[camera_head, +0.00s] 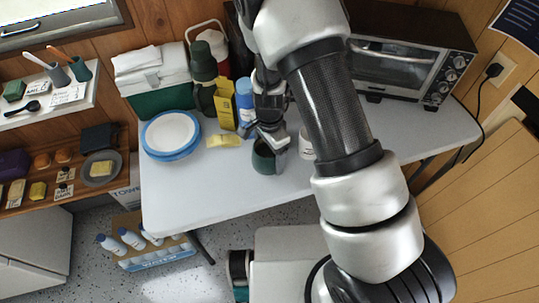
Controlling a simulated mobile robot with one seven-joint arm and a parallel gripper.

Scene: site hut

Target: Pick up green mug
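The green mug (263,160) is dark green and stands on the white table (225,180), near the middle of its front half. My gripper (268,137) points down right at the mug. One finger overlaps the mug's right side in the picture; the other shows near the upper left of its rim. Whether the fingers press on the mug cannot be told. My arm comes from the lower right and hides part of the table.
A white cup (306,143) is partly hidden behind my arm. Blue-rimmed plates (170,135), a yellow sponge-like block (224,141), a yellow box (225,104), a blue-labelled can (244,100), a green-and-white cooler (155,80) and a toaster oven (410,60) surround it. The table's front left is clear.

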